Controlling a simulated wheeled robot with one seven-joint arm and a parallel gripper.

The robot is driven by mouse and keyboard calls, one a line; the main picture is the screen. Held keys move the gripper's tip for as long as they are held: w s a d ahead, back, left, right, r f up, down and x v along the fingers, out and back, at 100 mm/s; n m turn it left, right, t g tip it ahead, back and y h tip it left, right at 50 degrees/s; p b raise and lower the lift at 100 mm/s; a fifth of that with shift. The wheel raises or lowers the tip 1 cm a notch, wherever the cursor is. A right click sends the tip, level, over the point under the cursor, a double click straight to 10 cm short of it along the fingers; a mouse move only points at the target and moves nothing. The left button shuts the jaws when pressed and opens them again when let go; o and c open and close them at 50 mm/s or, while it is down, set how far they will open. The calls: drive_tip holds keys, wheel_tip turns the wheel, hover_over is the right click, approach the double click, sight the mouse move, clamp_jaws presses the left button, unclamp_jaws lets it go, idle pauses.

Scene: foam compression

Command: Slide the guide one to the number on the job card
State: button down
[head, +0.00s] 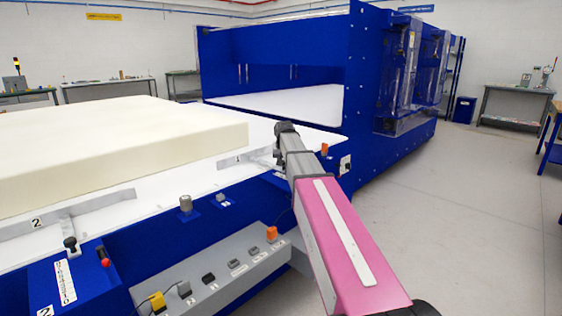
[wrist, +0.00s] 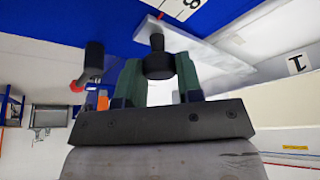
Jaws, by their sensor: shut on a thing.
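Guide one is a grey metal bar (head: 262,153) marked "1" on the white bed, by the right end of the foam block. The bar also shows in the wrist view (wrist: 215,55), with its "1" label at the right. My gripper (wrist: 158,78) has its two green fingers on either side of a black knob (wrist: 157,44) at the bar's end and is shut on it. In the head view, my gripper (head: 285,133) hides this knob. A white scale plate (wrist: 185,8) shows a figure that looks like "8", close to the knob. I cannot make out a job card.
The cream foam block (head: 110,145) lies on the bed left of my arm. Guide two (head: 80,210), marked "2", has its own black knob and scale at the front left. A grey button panel (head: 215,285) runs along the front edge. A blue press (head: 365,70) stands behind.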

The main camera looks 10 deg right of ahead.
drive_tip(key=s+d, duration=0.1)
drive_tip(key=s, duration=0.1)
drive_tip(key=s+d, duration=0.1)
drive_tip(key=shift+s+d, duration=0.35)
drive_tip(key=shift+w, duration=0.1)
drive_tip(key=c, duration=0.8)
unclamp_jaws()
drive_tip(key=shift+r, duration=0.1)
drive_tip(key=v, duration=1)
drive_tip(key=shift+r, duration=0.3)
drive_tip(key=shift+a, duration=0.15)
